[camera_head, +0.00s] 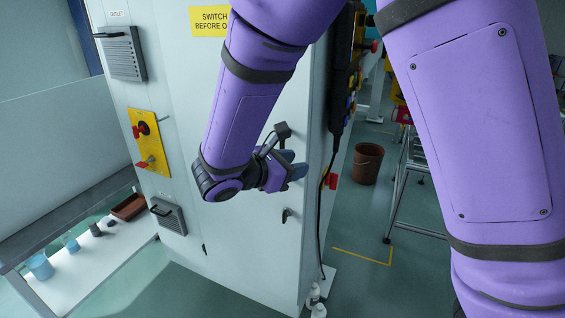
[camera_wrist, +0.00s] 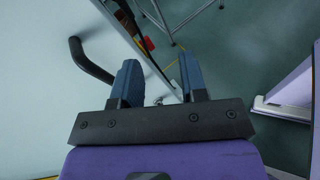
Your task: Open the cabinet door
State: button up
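The pale cabinet (camera_head: 185,80) fills the middle of the head view, and its door (camera_head: 255,245) looks closed. My gripper (camera_head: 297,172) is in front of the door near its right edge, partly hidden by my own wrist. In the wrist view, my gripper (camera_wrist: 160,78) is open, with a clear gap between its two blue-grey fingers. A black bar handle (camera_wrist: 90,62) stands out from the pale panel to the left of the left finger. Its lower end runs close to that finger; I cannot tell whether they touch. The handle is not between the fingers.
A small black latch (camera_head: 286,214) sits lower on the door. A yellow switch plate (camera_head: 150,143) and vents are on the left face. A black control pendant (camera_head: 345,75) hangs at the right side. A brown bin (camera_head: 367,164) and metal frame (camera_head: 405,190) stand right; floor shows between.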

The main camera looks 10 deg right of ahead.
jog(key=w+a+f+n+t, duration=0.2)
jog(key=a+f+n+t, duration=0.3)
jog(key=a, duration=0.3)
jog(key=x, duration=1)
jog(key=shift+r, duration=0.3)
grip_shut()
